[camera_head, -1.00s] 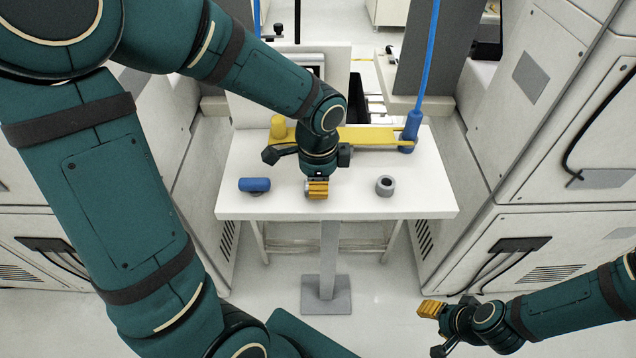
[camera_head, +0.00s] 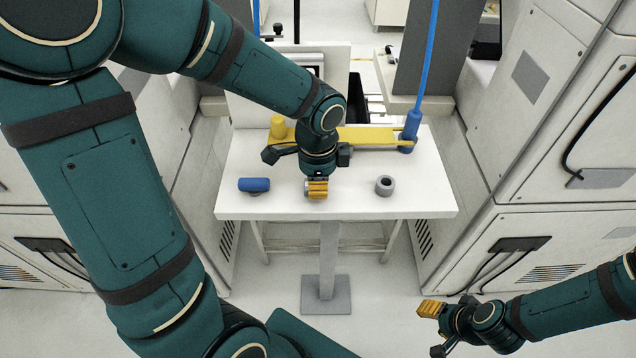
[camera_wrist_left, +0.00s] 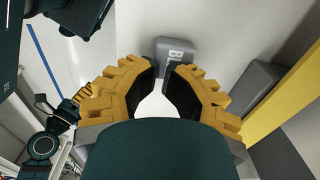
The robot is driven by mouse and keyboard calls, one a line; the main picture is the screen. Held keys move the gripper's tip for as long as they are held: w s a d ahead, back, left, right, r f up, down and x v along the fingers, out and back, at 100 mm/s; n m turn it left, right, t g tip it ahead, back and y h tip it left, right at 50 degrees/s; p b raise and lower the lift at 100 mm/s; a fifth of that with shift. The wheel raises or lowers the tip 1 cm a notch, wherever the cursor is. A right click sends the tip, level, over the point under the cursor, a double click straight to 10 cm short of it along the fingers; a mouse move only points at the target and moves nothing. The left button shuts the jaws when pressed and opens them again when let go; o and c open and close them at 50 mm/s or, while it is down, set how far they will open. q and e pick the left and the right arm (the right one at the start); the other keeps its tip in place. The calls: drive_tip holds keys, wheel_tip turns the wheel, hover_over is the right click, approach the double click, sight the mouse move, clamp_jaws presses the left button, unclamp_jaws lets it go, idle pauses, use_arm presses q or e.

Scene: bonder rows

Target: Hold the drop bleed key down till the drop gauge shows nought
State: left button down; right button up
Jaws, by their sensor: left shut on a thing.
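The grey key (camera_wrist_left: 178,48), with a white label reading "BL" and partly hidden, sits at the fingertips of my left gripper (camera_wrist_left: 165,76) in the left wrist view. The gripper's yellow fingers with black pads are shut on it. In the head view my left gripper (camera_head: 317,188) points down at the front middle of the white table (camera_head: 345,203), and a small grey bit of the key (camera_head: 307,189) shows beside the fingers. How far down the key is cannot be told. I cannot make out the drop gauge. My right gripper (camera_head: 431,309) is low at the right, away from the table.
A blue handle (camera_head: 254,185) lies left of my left gripper, and a grey ring-shaped knob (camera_head: 385,186) stands right. White cabinets (camera_head: 540,120) flank the table.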

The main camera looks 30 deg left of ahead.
use_arm(q)
drive_tip(key=shift+s+f, duration=0.35)
drive_tip(key=shift+f, duration=0.05)
idle(0.4)
drive_tip(key=shift+r+p, duration=0.25)
drive_tip(key=shift+p, duration=0.1)
drive_tip(key=r+p, duration=0.1)
drive_tip(key=r, duration=0.1)
drive_tip(key=r+p, duration=0.2)
drive_tip(key=r, duration=0.1)
drive_tip(key=shift+w+a+r+p, duration=0.1)
drive_tip(key=shift+w+r+p, duration=0.15)
drive_tip(key=shift+r+p, duration=0.05)
wheel_tip(320, 180, up, 9)
drive_tip(key=p, duration=0.1)
drive_tip(key=shift+w+f, duration=0.15)
